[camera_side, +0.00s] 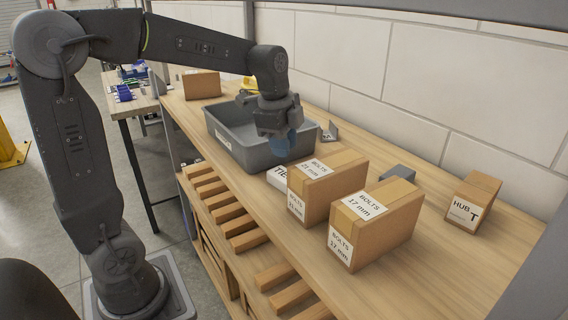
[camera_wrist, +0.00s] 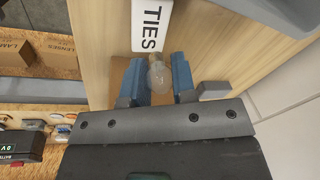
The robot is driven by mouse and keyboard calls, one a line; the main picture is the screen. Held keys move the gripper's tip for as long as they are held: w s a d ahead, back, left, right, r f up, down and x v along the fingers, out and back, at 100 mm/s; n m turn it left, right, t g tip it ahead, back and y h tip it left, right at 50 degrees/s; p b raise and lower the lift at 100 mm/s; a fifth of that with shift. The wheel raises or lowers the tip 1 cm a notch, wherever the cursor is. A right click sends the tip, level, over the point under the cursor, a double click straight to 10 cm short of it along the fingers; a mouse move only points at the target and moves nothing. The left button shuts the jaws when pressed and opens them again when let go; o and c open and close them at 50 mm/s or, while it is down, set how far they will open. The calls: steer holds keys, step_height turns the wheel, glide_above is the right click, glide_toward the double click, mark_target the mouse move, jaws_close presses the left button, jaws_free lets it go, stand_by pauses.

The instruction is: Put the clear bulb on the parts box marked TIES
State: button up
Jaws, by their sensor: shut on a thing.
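My gripper (camera_side: 283,148) hangs over the workbench, beside the right end of the grey bin. The bulb cannot be made out in the side view. The parts box marked TIES (camera_side: 277,178) is partly hidden behind a BOLTS box in the side view. Its white TIES label (camera_wrist: 150,24) lies just beyond the fingertips in the wrist view. I cannot tell the height gap between bulb and box.
A grey bin (camera_side: 228,152) stands left of the TIES box. Two BOLTS boxes (camera_side: 318,208) (camera_side: 385,240) stand in front on the right. The bench's right end is clear.

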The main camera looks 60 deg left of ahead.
mark_target(284, 174)
steer(key=shift+f, duration=2.15)
steer(key=o, duration=0.7)
steer(key=shift+f, duration=0.15)
steer(key=shift+o, duration=0.2)
